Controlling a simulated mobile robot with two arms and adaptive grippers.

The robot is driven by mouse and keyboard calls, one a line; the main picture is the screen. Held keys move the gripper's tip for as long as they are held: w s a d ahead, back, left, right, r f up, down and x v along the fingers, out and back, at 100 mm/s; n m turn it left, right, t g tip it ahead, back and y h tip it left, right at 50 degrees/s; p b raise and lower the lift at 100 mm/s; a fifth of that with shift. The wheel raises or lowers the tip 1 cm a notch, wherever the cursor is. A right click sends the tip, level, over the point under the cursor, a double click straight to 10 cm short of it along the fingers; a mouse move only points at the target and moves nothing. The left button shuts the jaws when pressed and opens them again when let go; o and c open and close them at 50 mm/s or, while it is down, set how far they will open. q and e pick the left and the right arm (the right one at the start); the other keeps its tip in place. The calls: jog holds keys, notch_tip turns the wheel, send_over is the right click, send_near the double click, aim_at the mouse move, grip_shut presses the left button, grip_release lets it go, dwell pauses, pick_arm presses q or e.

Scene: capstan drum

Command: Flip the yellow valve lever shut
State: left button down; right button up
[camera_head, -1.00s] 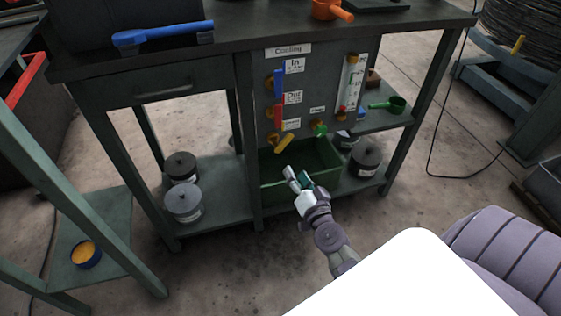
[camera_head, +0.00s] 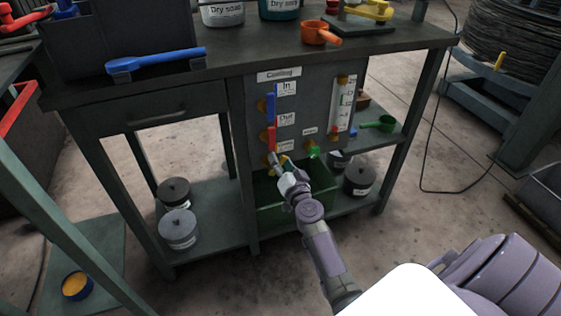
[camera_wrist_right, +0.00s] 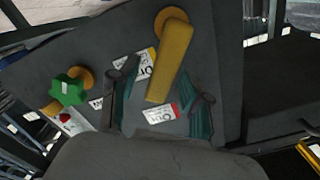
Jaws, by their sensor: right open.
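The yellow valve lever (camera_wrist_right: 170,62) hangs from a brass fitting on the panel (camera_wrist_right: 95,45) in the right wrist view, slanting away from its pivot. My right gripper (camera_wrist_right: 162,103) is open; its two dark teal fingers stand either side of the lever's free end, with gaps showing. In the head view my right gripper (camera_head: 279,170) is at the lower left of the panel and hides most of the lever (camera_head: 284,159). Contact between fingers and lever cannot be told. My left gripper is not in view.
A blue lever (camera_head: 278,97) and a red lever (camera_head: 272,137) sit above on the same panel. A green knob (camera_head: 313,149) is to the right. A green bin (camera_head: 272,213) stands below the panel. Lidded pots (camera_head: 179,229) stand on the lower shelf.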

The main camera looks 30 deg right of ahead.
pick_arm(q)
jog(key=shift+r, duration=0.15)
pick_arm(e)
jog(key=shift+w, duration=0.3)
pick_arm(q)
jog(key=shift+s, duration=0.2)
pick_arm(e)
grip_shut()
